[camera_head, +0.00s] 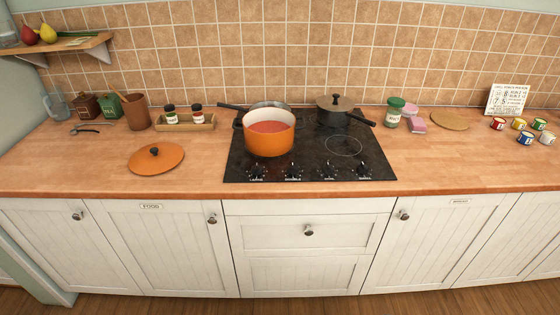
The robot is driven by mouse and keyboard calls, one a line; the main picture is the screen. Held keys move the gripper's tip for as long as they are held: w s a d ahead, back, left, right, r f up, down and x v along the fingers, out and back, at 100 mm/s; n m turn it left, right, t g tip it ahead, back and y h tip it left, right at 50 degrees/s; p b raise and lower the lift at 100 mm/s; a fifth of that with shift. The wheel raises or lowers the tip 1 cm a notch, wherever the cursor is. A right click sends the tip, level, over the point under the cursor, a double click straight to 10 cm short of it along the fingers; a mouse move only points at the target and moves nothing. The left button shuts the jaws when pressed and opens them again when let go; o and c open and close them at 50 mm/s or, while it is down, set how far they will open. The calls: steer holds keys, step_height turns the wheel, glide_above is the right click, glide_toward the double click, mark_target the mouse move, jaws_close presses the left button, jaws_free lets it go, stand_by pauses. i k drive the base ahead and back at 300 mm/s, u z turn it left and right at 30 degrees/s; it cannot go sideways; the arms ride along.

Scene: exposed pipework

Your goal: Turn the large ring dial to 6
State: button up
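A black glass hob (312,150) is set in the wooden worktop. Several black dials stand in a row along its front edge. The leftmost dial (257,172) is in front of the orange pot, then come the second dial (293,172), the third dial (329,171) and the rightmost dial (363,171). Small white labels lie below the dials. The labels and the dial settings are too small to read surely, so I cannot tell which is the large ring dial. My gripper is not in view.
An open orange pot (269,145) with red contents stands at the hob's front left, near the dials. A grey pan (262,105) and a dark lidded pot (336,110) stand behind. An orange lid (155,159) lies left. The worktop's front edge is clear.

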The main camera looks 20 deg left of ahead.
mark_target(257, 170)
steer(key=z, duration=0.45)
steer(key=k, duration=1.4)
steer(key=u, duration=1.2)
steer(key=i, duration=0.95)
steer(key=z, duration=0.15)
